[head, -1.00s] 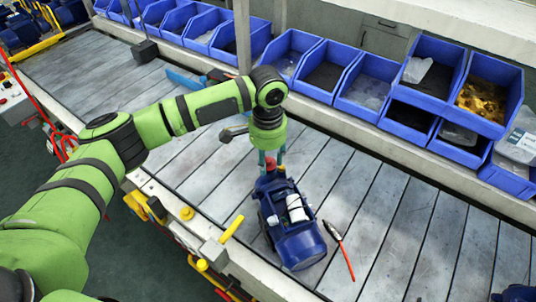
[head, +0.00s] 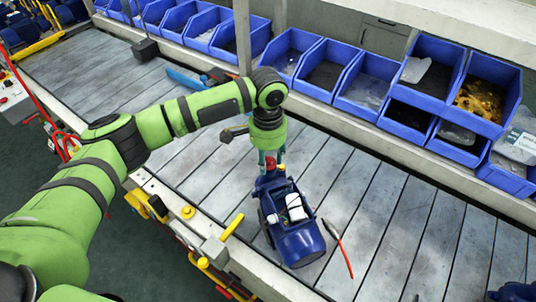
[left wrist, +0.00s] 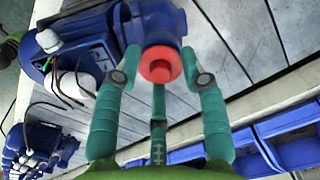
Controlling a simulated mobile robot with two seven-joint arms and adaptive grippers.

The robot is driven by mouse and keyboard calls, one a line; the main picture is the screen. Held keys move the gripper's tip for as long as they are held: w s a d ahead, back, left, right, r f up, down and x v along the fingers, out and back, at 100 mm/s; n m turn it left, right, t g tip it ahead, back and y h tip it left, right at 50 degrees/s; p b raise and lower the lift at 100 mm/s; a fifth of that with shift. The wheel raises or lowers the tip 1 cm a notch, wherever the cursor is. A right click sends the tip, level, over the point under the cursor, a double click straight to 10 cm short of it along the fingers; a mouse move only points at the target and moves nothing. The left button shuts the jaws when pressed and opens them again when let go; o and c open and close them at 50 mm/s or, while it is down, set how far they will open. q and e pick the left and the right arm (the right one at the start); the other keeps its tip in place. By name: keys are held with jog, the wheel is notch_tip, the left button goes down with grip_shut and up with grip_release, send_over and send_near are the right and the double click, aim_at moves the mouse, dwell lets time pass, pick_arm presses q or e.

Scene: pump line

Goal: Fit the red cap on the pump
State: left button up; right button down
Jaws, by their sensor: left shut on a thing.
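The blue pump (head: 297,240) lies on the slatted bench, with a white part and cables on top. My left gripper (head: 272,163) points down at the pump's far end and is shut on the red cap (head: 273,167). In the left wrist view, the red cap (left wrist: 160,65) sits between the teal fingers, round face toward the camera, directly over the end of the pump (left wrist: 88,40). The fingers and cap hide the joint, so I cannot tell whether the cap is fully seated. My right gripper is not in view.
A red-handled screwdriver (head: 344,255) lies right of the pump. Blue bins (head: 362,85) line the bench's back. A yellow handle (head: 232,226) stands at the front edge. The bench slats (head: 400,215) to the right are mostly clear.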

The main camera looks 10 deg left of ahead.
pick_arm(q)
jog(key=shift+f, duration=0.5)
dwell(0.8)
jog(key=o, duration=0.8)
notch_tip(320, 180, up, 6)
jog(key=p, duration=0.8)
notch_tip(320, 180, up, 12)
jog(key=shift+r, duration=0.1)
dwell(0.4)
